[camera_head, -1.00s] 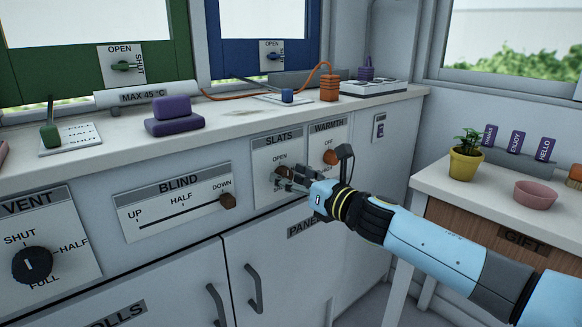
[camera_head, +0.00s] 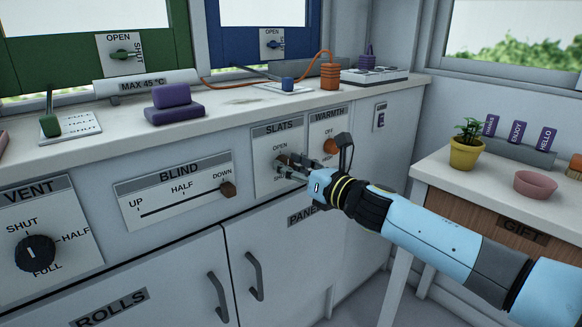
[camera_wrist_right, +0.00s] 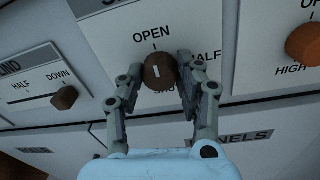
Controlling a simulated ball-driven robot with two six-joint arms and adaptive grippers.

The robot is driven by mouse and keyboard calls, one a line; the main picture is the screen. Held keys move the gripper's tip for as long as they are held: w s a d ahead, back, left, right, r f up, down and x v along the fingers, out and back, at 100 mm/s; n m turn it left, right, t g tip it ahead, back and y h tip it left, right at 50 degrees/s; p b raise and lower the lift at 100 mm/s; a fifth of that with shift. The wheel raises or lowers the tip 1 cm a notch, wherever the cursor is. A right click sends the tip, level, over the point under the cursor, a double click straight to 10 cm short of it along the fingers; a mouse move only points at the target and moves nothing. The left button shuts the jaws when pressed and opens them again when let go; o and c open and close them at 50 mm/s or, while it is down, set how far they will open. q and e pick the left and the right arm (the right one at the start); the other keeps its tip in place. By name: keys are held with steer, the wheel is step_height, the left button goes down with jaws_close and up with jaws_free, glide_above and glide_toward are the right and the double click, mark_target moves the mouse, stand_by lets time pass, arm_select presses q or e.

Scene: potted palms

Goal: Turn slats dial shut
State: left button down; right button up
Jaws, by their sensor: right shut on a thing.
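The slats dial (camera_wrist_right: 158,72) is a round brown knob with a white mark, on the white SLATS plate (camera_wrist_right: 120,38). In the right wrist view the mark stands nearly upright, on the side of the OPEN label; HALF is to the right and SHUT below is partly hidden. My right gripper (camera_wrist_right: 160,82) is shut on the dial, one finger on each side. In the head view my right gripper (camera_head: 284,165) reaches the SLATS plate from the right and covers part of the dial. My left gripper is not in view.
The WARMTH plate (camera_head: 329,125) with its orange knob (camera_head: 330,146) is just right of the gripper. The BLIND slider (camera_head: 228,189) is to the left. Cabinet doors with handles (camera_head: 255,276) are below. A side table (camera_head: 440,178) with a potted plant (camera_head: 466,152) is beyond my arm.

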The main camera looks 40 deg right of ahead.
arm_select(q)
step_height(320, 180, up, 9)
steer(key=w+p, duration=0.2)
steer(key=p, duration=0.7)
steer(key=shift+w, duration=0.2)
arm_select(e)
steer(key=shift+a+f+n+h, duration=0.1)
steer(key=shift+n+h, duration=0.2)
steer(key=shift+n, duration=5.55)
steer(key=shift+f+n+h, duration=0.1)
steer(key=shift+n+h, duration=0.2)
steer(key=shift+n, duration=5.6)
steer(key=shift+a+f+n+h, duration=0.1)
steer(key=shift+n+h, duration=0.2)
steer(key=shift+n, duration=5.55)
steer(key=o, duration=1.1)
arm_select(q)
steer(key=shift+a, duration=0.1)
arm_select(e)
steer(key=shift+o, duration=0.2)
